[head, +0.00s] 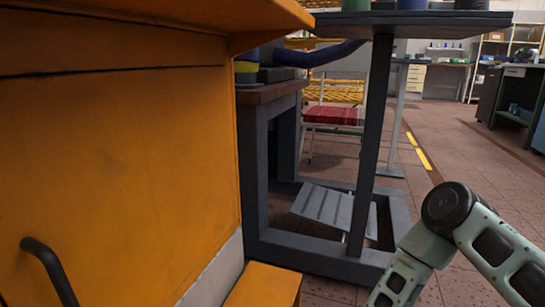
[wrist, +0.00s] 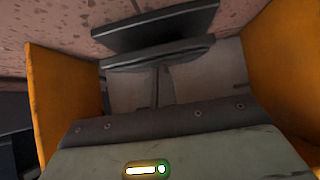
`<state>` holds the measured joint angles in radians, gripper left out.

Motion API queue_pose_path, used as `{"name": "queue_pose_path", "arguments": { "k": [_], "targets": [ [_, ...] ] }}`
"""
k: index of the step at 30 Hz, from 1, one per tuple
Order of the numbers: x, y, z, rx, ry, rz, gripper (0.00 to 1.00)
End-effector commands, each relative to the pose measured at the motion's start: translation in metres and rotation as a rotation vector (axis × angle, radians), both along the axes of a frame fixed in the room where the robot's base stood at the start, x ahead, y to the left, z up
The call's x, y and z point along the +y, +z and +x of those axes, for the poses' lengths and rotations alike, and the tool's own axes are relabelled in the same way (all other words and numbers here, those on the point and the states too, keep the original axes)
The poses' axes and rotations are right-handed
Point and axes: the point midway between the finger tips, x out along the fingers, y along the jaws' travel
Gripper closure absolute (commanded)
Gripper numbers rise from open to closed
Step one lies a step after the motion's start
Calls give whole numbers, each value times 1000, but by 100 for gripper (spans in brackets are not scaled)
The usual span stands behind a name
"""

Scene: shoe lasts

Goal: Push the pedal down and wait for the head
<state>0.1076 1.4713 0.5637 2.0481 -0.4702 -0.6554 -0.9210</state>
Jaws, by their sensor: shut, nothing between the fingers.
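In the head view my arm drops out of the bottom edge, so my gripper and this plate are hidden there. The machine's head is not in view.
The orange machine (head: 115,165) fills the left of the head view, with a black handle (head: 50,270) and a low orange ledge (head: 265,286). A grey slatted footplate (head: 325,205) sits under the dark bench frame. Tiled floor is open at right.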

Motion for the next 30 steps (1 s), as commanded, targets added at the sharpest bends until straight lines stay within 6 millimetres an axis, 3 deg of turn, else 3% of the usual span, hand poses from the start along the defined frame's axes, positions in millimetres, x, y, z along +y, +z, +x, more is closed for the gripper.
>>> {"name": "queue_pose_path", "arguments": {
  "k": [22, 30],
  "targets": [
    [-1, 40, 0, 1, 0, -2, 100],
    [-13, 53, -5, 1, -1, -1, 100]
  ]
}}
